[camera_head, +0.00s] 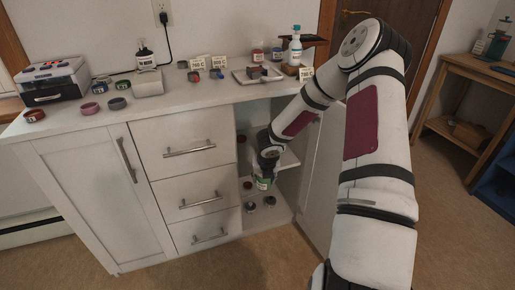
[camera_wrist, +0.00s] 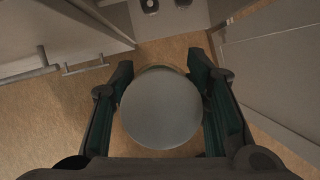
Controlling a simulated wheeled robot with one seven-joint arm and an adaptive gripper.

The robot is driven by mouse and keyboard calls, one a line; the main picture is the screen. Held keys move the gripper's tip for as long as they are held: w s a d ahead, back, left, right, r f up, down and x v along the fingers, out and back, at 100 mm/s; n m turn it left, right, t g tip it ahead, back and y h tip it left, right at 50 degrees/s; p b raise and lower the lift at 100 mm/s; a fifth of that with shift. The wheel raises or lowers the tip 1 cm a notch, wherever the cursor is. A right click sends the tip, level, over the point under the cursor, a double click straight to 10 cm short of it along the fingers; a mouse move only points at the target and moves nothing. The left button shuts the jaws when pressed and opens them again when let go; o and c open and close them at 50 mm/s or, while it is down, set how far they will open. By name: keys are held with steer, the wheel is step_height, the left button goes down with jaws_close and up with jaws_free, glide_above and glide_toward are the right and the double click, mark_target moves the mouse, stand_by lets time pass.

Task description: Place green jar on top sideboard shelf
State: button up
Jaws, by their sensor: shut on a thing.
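The green jar (camera_head: 263,183) is in my gripper (camera_head: 268,168), in front of the open compartment of the white sideboard (camera_head: 187,152). In the wrist view the round grey lid of the jar (camera_wrist: 161,108) fills the space between the two fingers of my gripper (camera_wrist: 165,95), one on each side. The jar looks upright. In the head view the middle shelf (camera_head: 289,159) of the open compartment is behind and beside my gripper. My arm hides part of the compartment and its right side.
Two small jars (camera_head: 269,201) stand on the compartment's bottom shelf (camera_head: 262,219). The open door (camera_head: 322,180) stands at the right. The sideboard top (camera_head: 185,97) holds several jars, a tray (camera_head: 257,75), a box device (camera_head: 50,81) and a bottle (camera_head: 295,47).

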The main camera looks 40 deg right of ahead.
steer(key=shift+w+d+f+n+y, duration=0.5)
steer(key=shift+w+d+n+y, duration=0.55)
steer(key=shift+d+n, duration=1.6)
steer(key=shift+n+t, duration=0.25)
steer(key=shift+t, duration=0.05)
steer(key=w+b, duration=0.4)
steer(key=w, duration=1)
steer(key=shift+w+a+f+b, duration=0.1)
steer(key=shift+w+b, duration=0.45)
steer(key=shift+w, duration=1)
steer(key=shift+w+f, duration=0.15)
steer(key=shift+f, duration=0.15)
steer(key=shift+f+b, duration=0.35)
steer(key=shift+b, duration=0.05)
steer(key=shift+f+b, duration=0.35)
steer(key=shift+f, duration=0.15)
steer(key=shift+f, duration=0.15)
